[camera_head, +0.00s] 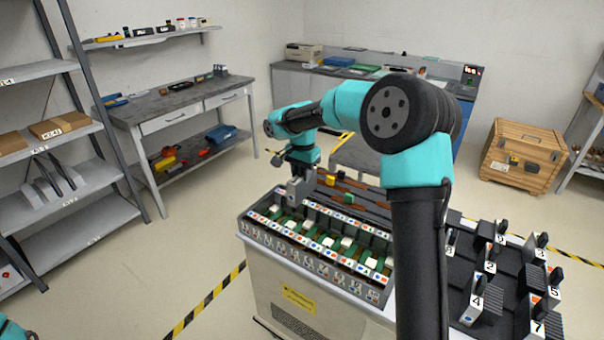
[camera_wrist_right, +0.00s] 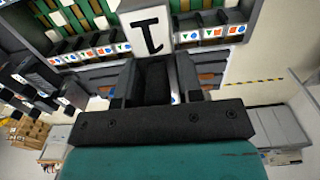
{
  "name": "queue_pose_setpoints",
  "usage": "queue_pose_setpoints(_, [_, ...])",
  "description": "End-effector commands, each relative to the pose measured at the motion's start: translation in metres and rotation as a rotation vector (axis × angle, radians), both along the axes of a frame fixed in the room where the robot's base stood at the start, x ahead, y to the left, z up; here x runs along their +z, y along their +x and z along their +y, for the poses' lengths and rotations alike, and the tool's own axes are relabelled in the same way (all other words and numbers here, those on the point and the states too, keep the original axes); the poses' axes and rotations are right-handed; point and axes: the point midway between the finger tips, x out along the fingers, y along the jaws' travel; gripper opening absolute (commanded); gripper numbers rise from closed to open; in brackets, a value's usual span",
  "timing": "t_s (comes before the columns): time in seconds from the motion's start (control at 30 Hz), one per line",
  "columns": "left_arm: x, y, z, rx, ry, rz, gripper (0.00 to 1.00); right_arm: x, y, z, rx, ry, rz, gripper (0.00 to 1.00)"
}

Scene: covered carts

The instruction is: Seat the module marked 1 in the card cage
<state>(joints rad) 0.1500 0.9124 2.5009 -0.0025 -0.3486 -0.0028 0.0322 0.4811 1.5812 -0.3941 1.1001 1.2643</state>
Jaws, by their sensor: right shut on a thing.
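The card cage (camera_head: 300,258) sits on the near cart, with rows of numbered and coloured labels and green boards inside. My right gripper (camera_head: 302,176) is over the back left part of the cage. In the right wrist view my right gripper (camera_wrist_right: 156,82) is shut on the module marked 1 (camera_wrist_right: 150,32), whose pale face bears a black 1. The slots (camera_wrist_right: 95,48) of the cage show behind it. In the head view the grey module (camera_head: 297,191) hangs at the jaws; whether it touches the cage is unclear. My left gripper is out of view.
Other numbered modules with black handles, such as the one marked 4 (camera_head: 476,303), stand in a dark rack (camera_head: 510,285) to the right of the cage. A workbench (camera_head: 180,103), shelves (camera_head: 75,185) and a wooden crate (camera_head: 524,155) stand farther off. Floor on the left is clear.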

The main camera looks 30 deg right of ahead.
Motion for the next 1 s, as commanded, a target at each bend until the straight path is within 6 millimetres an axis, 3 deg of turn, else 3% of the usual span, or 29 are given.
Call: queue_pose_setpoints(1.0, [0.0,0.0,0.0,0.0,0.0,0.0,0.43,-0.05,0.0,0.0,0.0,0.0,0.0,0.0])
